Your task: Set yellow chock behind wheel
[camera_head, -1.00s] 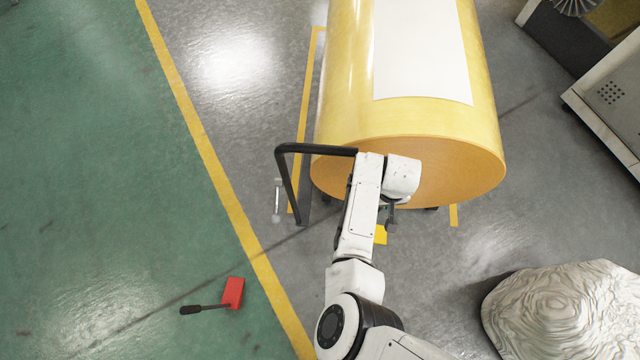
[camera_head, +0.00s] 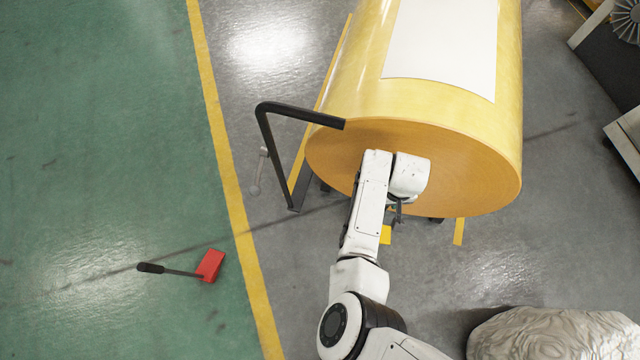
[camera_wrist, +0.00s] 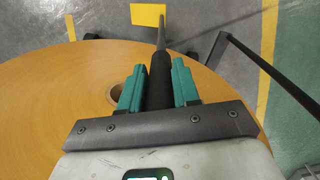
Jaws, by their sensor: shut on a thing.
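My gripper (camera_wrist: 158,82) is shut on the black handle (camera_wrist: 158,72) of the yellow chock (camera_wrist: 148,15). In the head view the yellow chock (camera_head: 385,235) shows beside my forearm, below the end face of the large tape roll (camera_head: 455,165). A dark wheel (camera_head: 436,220) peeps out under the roll's lower edge, right of the chock. Another dark wheel (camera_head: 325,186) shows under the roll's left side. I cannot tell whether the chock touches the floor or a wheel.
A black bent rail (camera_head: 265,150) stands left of the roll. A red chock (camera_head: 210,265) with a black handle lies on the green floor. A pale lumpy object (camera_head: 550,335) is at lower right, machinery (camera_head: 625,130) at right. Grey floor between is clear.

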